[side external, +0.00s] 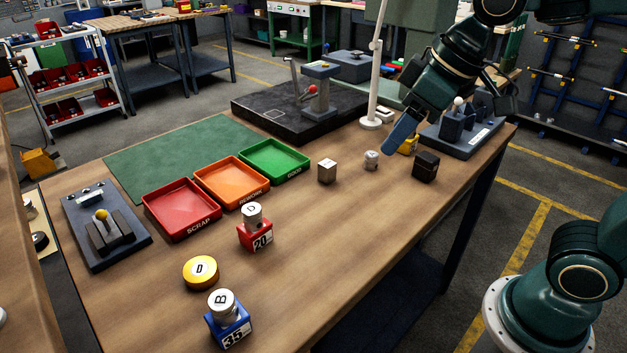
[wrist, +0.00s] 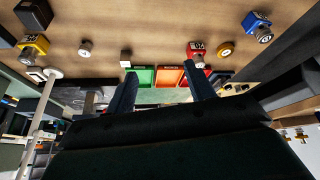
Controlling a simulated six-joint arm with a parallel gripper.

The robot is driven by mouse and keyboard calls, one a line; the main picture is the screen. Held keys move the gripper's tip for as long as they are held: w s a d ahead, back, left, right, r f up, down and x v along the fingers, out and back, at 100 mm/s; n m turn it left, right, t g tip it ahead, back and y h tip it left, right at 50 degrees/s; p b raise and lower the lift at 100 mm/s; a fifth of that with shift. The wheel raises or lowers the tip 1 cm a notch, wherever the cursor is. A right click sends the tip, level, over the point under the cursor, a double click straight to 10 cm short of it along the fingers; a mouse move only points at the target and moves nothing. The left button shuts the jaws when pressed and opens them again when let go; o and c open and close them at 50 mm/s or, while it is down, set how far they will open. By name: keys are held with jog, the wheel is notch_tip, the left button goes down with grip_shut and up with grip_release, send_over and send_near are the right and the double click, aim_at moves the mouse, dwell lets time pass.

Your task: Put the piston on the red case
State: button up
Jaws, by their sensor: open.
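The red case (side external: 256,238), marked 20, stands on the wooden table in front of the trays, with a silver cylinder (side external: 251,214) lettered D upright on it. A small silver piston-like piece (side external: 371,159) stands alone on the table near the right end; it also shows in the wrist view (wrist: 85,48). I cannot tell for sure which of the two is the piston. The red case is also in the wrist view (wrist: 196,49). My gripper (wrist: 160,70) is open and empty, above the table's right part, apart from both; one blue finger shows in the side view.
A metal block (side external: 327,171), black block (side external: 425,165) and yellow case (side external: 407,145) are near the small piece. A blue case (side external: 229,322) with a cylinder and a yellow disc (side external: 201,271) are at front left. A white post (side external: 373,80) rises behind. The table's front middle is clear.

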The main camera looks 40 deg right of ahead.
jog(key=s+d+f+m, duration=0.1)
jog(key=s+d+m, duration=0.1)
jog(key=s, duration=0.3)
jog(key=s+d+f+m+h, duration=0.1)
jog(key=s+d, duration=0.2)
jog(key=s, duration=0.2)
jog(key=shift+s+d+f+m+t, duration=0.15)
jog(key=shift+s+f+m+t, duration=0.15)
jog(key=shift+m+t, duration=0.1)
